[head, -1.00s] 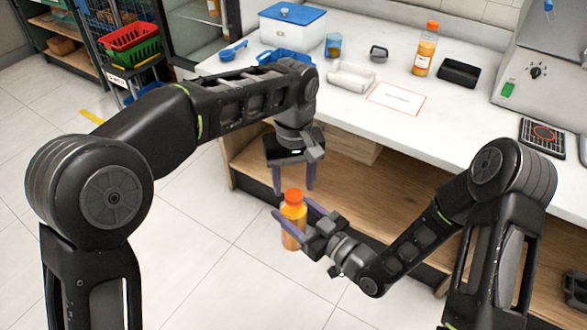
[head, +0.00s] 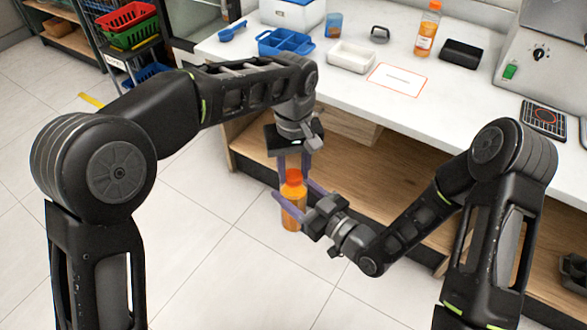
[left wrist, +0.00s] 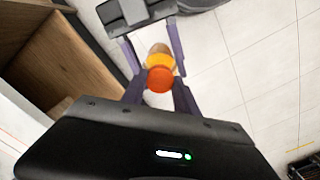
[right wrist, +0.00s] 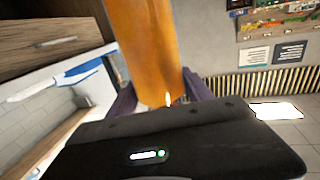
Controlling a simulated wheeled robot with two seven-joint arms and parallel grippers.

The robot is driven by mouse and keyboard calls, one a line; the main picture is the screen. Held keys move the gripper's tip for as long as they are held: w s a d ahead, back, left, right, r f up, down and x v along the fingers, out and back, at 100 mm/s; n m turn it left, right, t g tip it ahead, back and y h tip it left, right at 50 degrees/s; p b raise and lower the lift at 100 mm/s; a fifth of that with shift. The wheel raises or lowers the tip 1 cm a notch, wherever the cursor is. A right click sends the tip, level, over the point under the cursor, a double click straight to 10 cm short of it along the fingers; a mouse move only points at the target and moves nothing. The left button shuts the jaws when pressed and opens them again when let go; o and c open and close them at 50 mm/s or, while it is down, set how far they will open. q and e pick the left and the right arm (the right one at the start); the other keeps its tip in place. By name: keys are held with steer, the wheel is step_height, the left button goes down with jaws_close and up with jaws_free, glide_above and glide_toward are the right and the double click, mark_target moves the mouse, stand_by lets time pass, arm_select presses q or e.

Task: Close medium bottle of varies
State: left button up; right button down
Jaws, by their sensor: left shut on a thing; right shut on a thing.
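An orange bottle (head: 293,215) with an orange cap (head: 293,176) is held upright in the air in front of the counter. My right gripper (head: 293,197) is shut around the bottle's body; the bottle fills the space between its fingers in the right wrist view (right wrist: 148,45). My left gripper (head: 293,177) points down from above and is shut on the cap, one finger on each side. In the left wrist view the cap (left wrist: 160,79) sits between the left fingers. The cap is on top of the bottle; I cannot tell how tightly it sits.
A similar bottle (head: 427,32) stands on the white counter (head: 340,90). A blue tray (head: 285,43), a white tray (head: 351,57), a label card (head: 398,79) and a black tray (head: 461,54) are also there. Open floor lies below the bottle.

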arm_select(q)
jaws_close()
steer(key=m, duration=1.1)
steer(key=shift+m, duration=0.3)
steer(key=o, duration=0.9)
jaws_free()
